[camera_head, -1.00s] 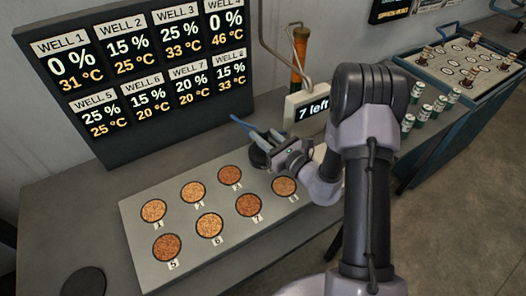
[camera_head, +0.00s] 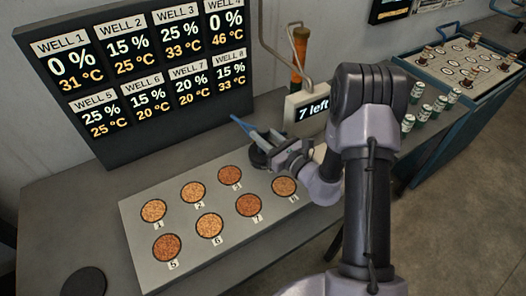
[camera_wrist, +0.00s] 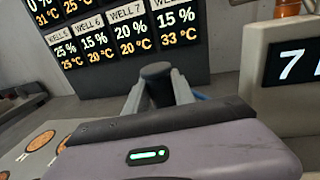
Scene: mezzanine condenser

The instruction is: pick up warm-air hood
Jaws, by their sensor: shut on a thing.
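The warm-air hood appears to be the dark rounded piece (camera_head: 258,157) at the back right of the pale well plate, beside well 3 and behind well 8. My gripper (camera_head: 266,141) is at it, reaching in from the right. In the wrist view a dark upright stub with a flat top (camera_wrist: 156,74) stands between my two grey-blue fingers (camera_wrist: 160,95), which are shut on it. The lower part of the hood is hidden behind my gripper body. I cannot tell whether the hood touches the surface beneath it.
The well plate (camera_head: 135,228) holds several grain-filled wells. A display board (camera_head: 140,75) stands behind it. A "7 left" sign (camera_head: 311,112) is close behind my wrist. A dark disc (camera_head: 84,281) lies front left. Several cans (camera_head: 422,112) and a tray (camera_head: 465,62) stand right.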

